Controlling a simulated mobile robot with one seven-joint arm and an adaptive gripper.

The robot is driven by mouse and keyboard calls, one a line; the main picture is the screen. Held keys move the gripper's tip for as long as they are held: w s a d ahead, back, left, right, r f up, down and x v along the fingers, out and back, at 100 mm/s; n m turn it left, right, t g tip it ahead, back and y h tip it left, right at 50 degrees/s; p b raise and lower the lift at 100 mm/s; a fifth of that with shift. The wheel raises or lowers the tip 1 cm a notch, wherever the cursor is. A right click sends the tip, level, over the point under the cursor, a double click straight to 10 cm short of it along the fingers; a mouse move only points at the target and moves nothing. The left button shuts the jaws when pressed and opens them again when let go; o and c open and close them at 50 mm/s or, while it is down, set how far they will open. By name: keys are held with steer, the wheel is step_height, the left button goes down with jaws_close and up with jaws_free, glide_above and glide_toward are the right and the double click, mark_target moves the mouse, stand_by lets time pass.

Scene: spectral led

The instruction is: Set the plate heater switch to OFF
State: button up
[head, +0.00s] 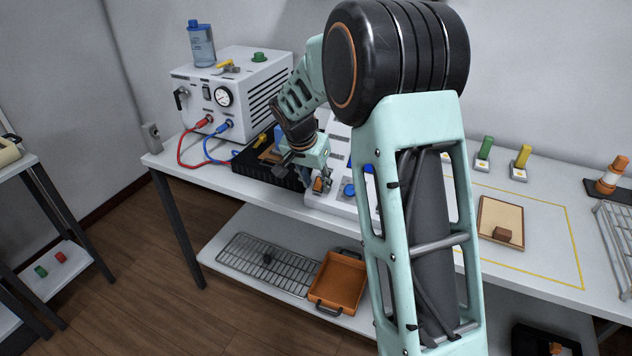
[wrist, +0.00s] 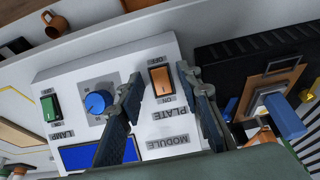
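The white control module (head: 341,130) stands on the bench, partly hidden behind my arm in the head view. The orange plate switch (wrist: 161,79) is on its panel, with the PLATE label beside it. In the wrist view OFF is marked at its upper end and ON at its lower end; which end is pressed I cannot tell. My gripper (wrist: 160,76) is open, with one finger on each side of the switch in that view. Contact with the switch is not clear. In the head view my gripper (head: 322,178) is over the module's left part.
The panel also has a blue knob (wrist: 98,102), a green lamp switch (wrist: 55,108) and a blue screen (wrist: 80,157). A black slotted unit (wrist: 240,52) stands close beside the module. A white power box (head: 235,85) with red and blue cables is farther left.

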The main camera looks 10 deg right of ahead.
steer(key=shift+c, duration=0.6)
jaws_close()
